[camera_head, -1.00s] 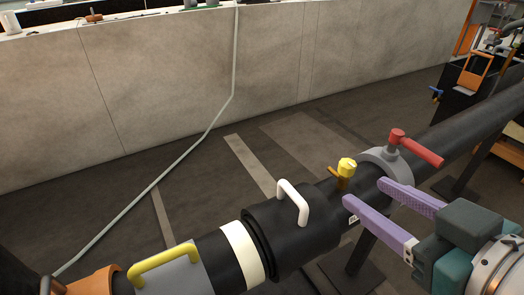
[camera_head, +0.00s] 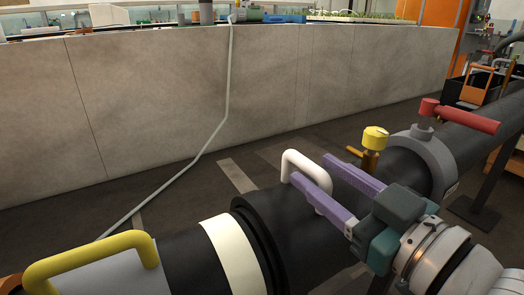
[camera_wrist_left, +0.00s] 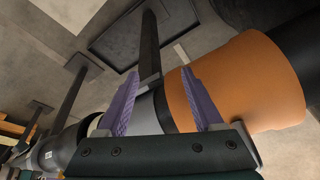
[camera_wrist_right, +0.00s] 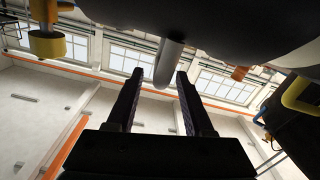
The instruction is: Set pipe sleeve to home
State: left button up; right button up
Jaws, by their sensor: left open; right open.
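The pipe sleeve (camera_head: 285,235) is a wide black cylinder around the black pipe, with a white loop handle (camera_head: 300,157) on top. A pale cream band (camera_head: 232,255) circles the pipe just left of it. My right gripper (camera_head: 312,170) is open at the white handle. In the right wrist view the handle (camera_wrist_right: 168,65) shows between the two spread fingers of this gripper (camera_wrist_right: 159,73), not clamped. My left gripper is outside the head view. In the left wrist view it is open (camera_wrist_left: 160,73), with an orange collar (camera_wrist_left: 235,85) and a grey part in front of it.
A grey fitting with a yellow handle (camera_head: 90,250) sits on the pipe at the left. A yellow-capped valve (camera_head: 374,140) and a grey clamp with a red lever (camera_head: 460,116) stand to the right. A concrete wall (camera_head: 200,90) runs behind, with floor between.

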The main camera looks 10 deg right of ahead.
aim_at(292, 155)
jog(key=x, duration=0.4)
jog(key=shift+w+b, duration=0.1)
jog(key=shift+b, duration=0.3)
grip_shut()
dwell(1.0)
